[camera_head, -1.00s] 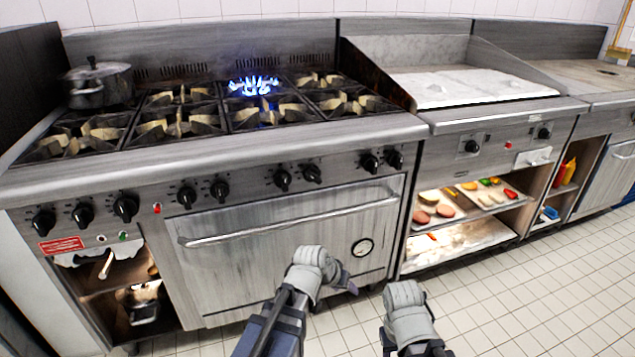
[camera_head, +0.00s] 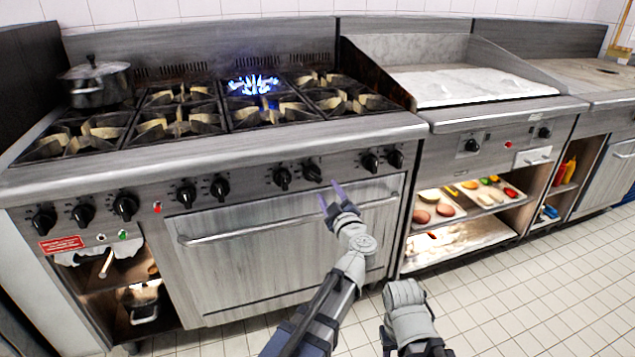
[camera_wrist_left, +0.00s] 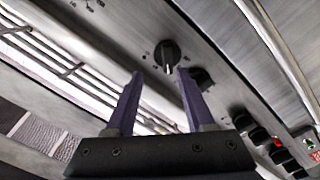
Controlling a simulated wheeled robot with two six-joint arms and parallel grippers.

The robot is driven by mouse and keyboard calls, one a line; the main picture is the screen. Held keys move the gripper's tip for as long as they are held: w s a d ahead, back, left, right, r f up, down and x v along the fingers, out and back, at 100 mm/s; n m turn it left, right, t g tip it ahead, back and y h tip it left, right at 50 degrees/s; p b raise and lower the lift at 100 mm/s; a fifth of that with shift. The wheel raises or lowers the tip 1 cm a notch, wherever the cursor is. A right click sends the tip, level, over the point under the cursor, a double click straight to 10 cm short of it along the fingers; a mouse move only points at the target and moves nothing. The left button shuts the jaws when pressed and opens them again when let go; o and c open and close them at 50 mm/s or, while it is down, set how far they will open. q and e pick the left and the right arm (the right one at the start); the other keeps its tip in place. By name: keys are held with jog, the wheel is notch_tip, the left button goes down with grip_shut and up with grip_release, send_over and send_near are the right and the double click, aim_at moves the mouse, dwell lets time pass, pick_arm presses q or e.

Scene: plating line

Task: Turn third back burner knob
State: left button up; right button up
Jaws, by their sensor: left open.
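The third back burner (camera_head: 254,85) burns with a blue flame. Below it on the front panel is a pair of black knobs, a left one (camera_head: 282,178) and a right one (camera_head: 312,172). My left gripper (camera_head: 329,189) is open and empty, with its purple fingers just below and right of the right knob. In the left wrist view that knob (camera_wrist_left: 167,52) lies just beyond the gap between the fingertips (camera_wrist_left: 159,74), apart from them. The left knob (camera_wrist_left: 201,78) is partly behind one finger. Of my right arm only grey wrist links show; its fingers are not visible.
The oven handle (camera_head: 290,222) runs below the knobs, behind my left arm. More black knobs sit left (camera_head: 220,187) and right (camera_head: 370,162) along the panel. A lidded pot (camera_head: 97,86) stands on the back left burner. The floor (camera_head: 520,290) at right is clear.

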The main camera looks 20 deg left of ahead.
aim_at(316, 179)
pick_arm(q)
jog(key=shift+n, duration=0.3)
jog(key=shift+s+a+f+x, duration=0.1)
jog(key=shift+a+x, duration=0.05)
jog(key=shift+x, duration=1.15)
jog(key=shift+s+a+f+x, duration=0.1)
jog(key=shift+a+x, duration=0.05)
jog(key=shift+x, duration=1.1)
jog(key=shift+s+a+f+x, duration=0.1)
jog(key=shift+x, duration=1.2)
grip_shut()
